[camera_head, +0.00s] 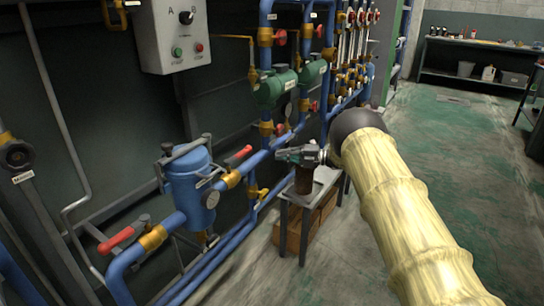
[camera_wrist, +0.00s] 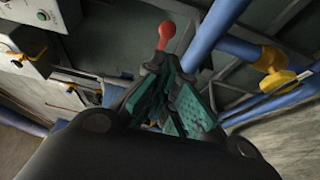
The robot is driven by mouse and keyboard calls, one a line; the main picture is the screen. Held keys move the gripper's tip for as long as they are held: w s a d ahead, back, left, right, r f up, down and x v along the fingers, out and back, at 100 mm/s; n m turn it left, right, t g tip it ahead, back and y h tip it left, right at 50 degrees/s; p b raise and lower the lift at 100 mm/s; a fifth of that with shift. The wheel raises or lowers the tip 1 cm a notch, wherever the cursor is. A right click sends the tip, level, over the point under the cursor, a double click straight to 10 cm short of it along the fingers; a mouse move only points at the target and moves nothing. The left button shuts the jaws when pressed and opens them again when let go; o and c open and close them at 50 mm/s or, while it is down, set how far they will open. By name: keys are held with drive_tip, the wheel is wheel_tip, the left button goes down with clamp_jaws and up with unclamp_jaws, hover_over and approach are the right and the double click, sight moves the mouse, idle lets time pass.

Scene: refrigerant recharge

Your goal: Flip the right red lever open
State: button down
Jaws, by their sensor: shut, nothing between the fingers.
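The right red lever (camera_head: 238,157) sits beside a brass valve (camera_head: 230,179) on the blue pipe, right of the blue filter tank (camera_head: 190,182). The left red lever (camera_head: 122,238) is on the lower pipe left of the tank. My gripper (camera_head: 279,154) is right of the right lever, pointing left towards it, with a visible gap in the head view. In the wrist view, my gripper's teal-padded fingers (camera_wrist: 168,75) are shut and empty. A red lever end (camera_wrist: 169,35) shows just beyond the fingertips; contact cannot be told.
A grey control box (camera_head: 172,35) hangs above. Green pumps (camera_head: 275,86) and several red-handled valves stand on pipes behind my gripper. The green floor (camera_head: 440,135) at right is open.

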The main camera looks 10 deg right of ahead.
drive_tip(key=shift+d+f, duration=0.1)
drive_tip(key=shift+d, duration=1.05)
drive_tip(key=s+f+m+t+h, duration=0.3)
drive_tip(key=s+f+m+h, duration=0.25)
drive_tip(key=f+m, duration=0.5)
drive_tip(key=s+f+m+t+h, duration=0.4)
drive_tip(key=s+f+m, duration=0.25)
drive_tip(key=f, duration=0.75)
drive_tip(key=s+a+f+m+g+h, duration=0.1)
drive_tip(key=s+f+m+g+h, duration=0.15)
drive_tip(key=s+f, duration=0.4)
drive_tip(key=s+f+m+g+h, duration=0.1)
drive_tip(key=s+f+m, duration=0.25)
drive_tip(key=s, duration=0.65)
drive_tip(key=s+a+f+m+g+h, duration=0.15)
drive_tip(key=s+f+m, duration=0.25)
drive_tip(key=s, duration=0.4)
drive_tip(key=s+a+r+m+g+h, duration=0.1)
drive_tip(key=s+a+m+g, duration=0.2)
drive_tip(key=s, duration=1.4)
drive_tip(key=s+r+m+g+h, duration=0.15)
drive_tip(key=s+g, duration=0.35)
drive_tip(key=s, duration=1.2)
wheel_tip(320, 180, up, 21)
drive_tip(key=p, duration=2.2)
drive_tip(key=shift+w+m, duration=0.2)
drive_tip(key=shift+m, duration=0.25)
